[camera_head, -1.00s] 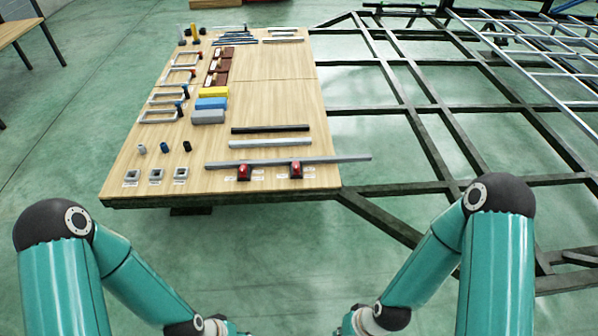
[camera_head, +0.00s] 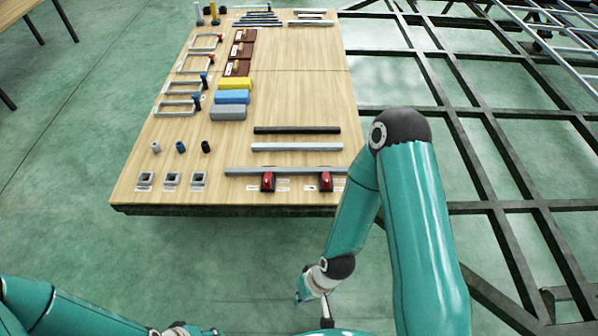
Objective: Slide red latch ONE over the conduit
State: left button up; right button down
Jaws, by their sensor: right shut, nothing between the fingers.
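A long grey conduit (camera_head: 245,171) lies across the near end of the wooden table. Two red latches sit at it, a left one (camera_head: 267,182) and a right one (camera_head: 325,182), each with small white labels too small to read. I cannot tell which is latch ONE, nor whether either latch covers the conduit. The conduit's right end is hidden behind my right arm. My right gripper (camera_head: 326,310) hangs low at the bottom of the view, in front of the table edge, shut and empty, apart from the latches. My left arm shows at the bottom left; its gripper is out of view.
A black bar (camera_head: 297,131) and a pale bar (camera_head: 297,147) lie behind the conduit. Yellow, blue and grey blocks (camera_head: 228,113), clamp frames and square sockets (camera_head: 171,179) stand on the left. The dark trailer chassis (camera_head: 470,160) is to the right.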

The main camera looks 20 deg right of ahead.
aim_at(326, 179)
jog(key=i, duration=0.85)
jog(key=z, duration=0.4)
